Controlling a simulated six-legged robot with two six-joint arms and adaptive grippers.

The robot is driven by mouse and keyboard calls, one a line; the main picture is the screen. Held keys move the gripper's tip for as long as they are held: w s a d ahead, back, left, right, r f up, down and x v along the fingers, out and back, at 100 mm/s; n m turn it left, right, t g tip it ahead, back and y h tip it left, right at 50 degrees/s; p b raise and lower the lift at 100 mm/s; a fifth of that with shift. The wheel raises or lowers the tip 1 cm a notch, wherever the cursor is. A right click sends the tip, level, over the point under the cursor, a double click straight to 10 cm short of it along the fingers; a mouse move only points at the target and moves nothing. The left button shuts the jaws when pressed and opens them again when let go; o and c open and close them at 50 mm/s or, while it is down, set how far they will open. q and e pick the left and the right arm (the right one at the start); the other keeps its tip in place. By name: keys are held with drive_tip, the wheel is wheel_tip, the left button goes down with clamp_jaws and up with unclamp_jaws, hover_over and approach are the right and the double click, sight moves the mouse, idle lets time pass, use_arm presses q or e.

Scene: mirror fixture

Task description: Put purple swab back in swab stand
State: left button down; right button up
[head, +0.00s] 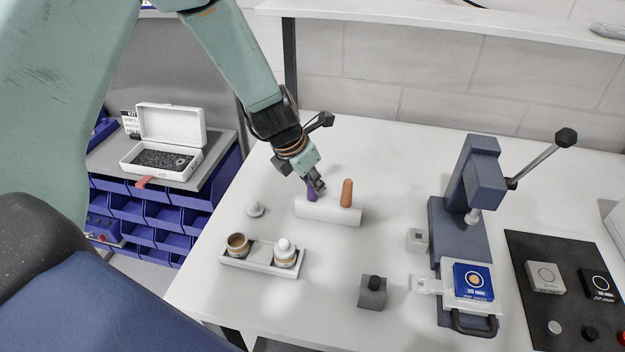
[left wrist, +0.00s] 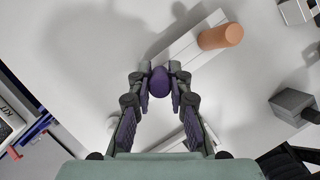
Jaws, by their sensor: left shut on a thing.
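The purple swab (head: 311,190) is upright at the left end of the white swab stand (head: 328,212). My left gripper (head: 317,184) is shut on the purple swab, seen from above in the left wrist view (left wrist: 159,82). The swab's lower end is hidden, so I cannot tell whether it is seated in the stand. An orange swab (head: 346,193) stands upright at the stand's right part; it also shows in the left wrist view (left wrist: 220,37). My right gripper is not in view.
Left of the stand lies a small white cap (head: 255,209). In front is a white tray (head: 262,266) with two jars. A grey block with a black knob (head: 373,292) and a blue lever press (head: 459,230) stand to the right. A dark panel (head: 556,270) lies farther right.

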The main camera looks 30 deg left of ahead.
use_arm(q)
drive_tip(key=shift+f, duration=0.15)
drive_tip(key=c, duration=1.2)
unclamp_jaws()
drive_tip(key=shift+o, duration=0.2)
drive_tip(key=v, duration=1.2)
